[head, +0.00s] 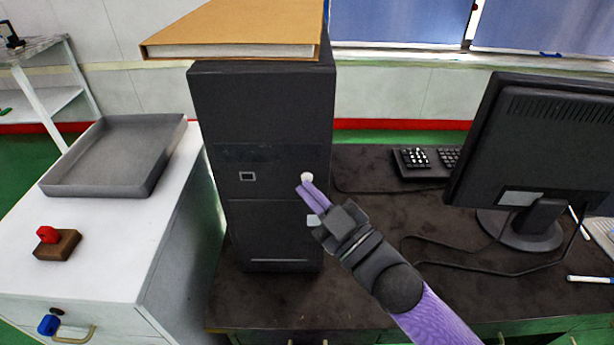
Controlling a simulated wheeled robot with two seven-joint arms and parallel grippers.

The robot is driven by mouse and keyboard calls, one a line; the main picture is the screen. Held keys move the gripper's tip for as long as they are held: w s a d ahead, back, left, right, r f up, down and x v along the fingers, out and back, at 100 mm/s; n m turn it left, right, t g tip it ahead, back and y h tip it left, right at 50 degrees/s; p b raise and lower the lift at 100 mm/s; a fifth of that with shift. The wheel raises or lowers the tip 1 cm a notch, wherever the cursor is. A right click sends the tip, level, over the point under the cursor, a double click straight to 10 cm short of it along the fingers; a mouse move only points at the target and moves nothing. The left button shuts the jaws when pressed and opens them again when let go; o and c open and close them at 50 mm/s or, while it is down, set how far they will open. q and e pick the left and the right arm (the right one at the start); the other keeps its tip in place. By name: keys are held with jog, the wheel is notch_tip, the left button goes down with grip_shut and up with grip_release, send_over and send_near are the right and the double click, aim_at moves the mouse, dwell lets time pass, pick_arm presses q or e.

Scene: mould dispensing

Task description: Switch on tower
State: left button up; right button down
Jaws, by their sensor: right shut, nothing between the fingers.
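The black computer tower (262,120) stands upright on the dark desk. Its front carries a round white button (307,177) at the right and a small square feature (247,176) at the left. My right gripper (305,187) is shut and empty. Its purple fingertips are at the tower's front, just below and left of the round button; I cannot tell whether they touch it. My left gripper is not in view.
A yellow-brown box or book (237,28) lies on top of the tower. A monitor (545,145) and keyboard (428,161) are at the right, with cables across the desk (375,215). A grey tray (118,155) and a red-topped block (56,243) sit on the white cabinet.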

jog(key=shift+w, duration=0.4)
dwell(0.7)
jog(key=shift+s, duration=0.1)
jog(key=shift+s+p, duration=0.45)
jog(key=shift+s, duration=0.25)
jog(key=s+p, duration=0.2)
jog(key=s, duration=0.3)
dwell(0.9)
